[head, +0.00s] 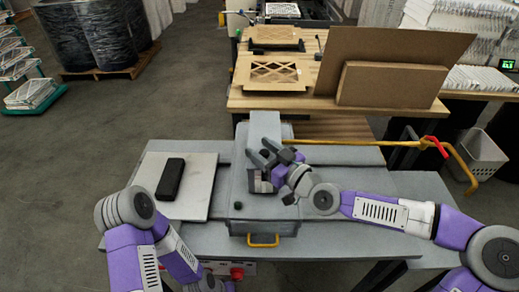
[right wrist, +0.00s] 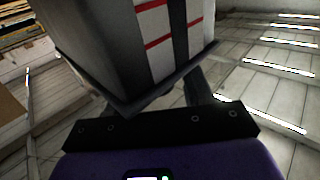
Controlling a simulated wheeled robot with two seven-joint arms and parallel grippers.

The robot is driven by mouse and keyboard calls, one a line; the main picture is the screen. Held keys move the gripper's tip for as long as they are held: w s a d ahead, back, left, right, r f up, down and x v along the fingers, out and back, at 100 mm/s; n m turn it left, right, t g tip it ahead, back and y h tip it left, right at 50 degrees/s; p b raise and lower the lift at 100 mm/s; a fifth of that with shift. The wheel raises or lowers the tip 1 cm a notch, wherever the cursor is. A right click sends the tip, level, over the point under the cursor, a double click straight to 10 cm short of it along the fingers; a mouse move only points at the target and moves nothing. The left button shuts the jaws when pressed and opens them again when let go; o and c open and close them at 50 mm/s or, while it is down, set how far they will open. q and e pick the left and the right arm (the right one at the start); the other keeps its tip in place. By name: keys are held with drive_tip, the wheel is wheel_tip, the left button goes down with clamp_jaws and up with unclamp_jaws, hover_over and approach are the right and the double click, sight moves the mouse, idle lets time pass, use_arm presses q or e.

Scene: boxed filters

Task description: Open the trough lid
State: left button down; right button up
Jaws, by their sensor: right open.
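A grey box-shaped trough (head: 285,228) stands in the middle of the grey bench in the head view. My right gripper (head: 263,152) is open above the back part of the trough, by a pale grey upright block (head: 265,126). The gripper and wrist hide part of the trough's top, so I cannot tell whether the gripper touches it. In the right wrist view, a pale block with red lines and dark bands (right wrist: 150,40) lies beyond the fingers.
A black device (head: 170,180) lies on a pale board (head: 198,168) left of the trough. A yellow bar (head: 360,143) with a red end (head: 434,144) runs behind and to the right. A wooden table (head: 300,104) with cardboard pieces stands behind.

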drive_tip(key=shift+w+a, duration=0.4)
drive_tip(key=shift+c, duration=0.3)
clamp_jaws()
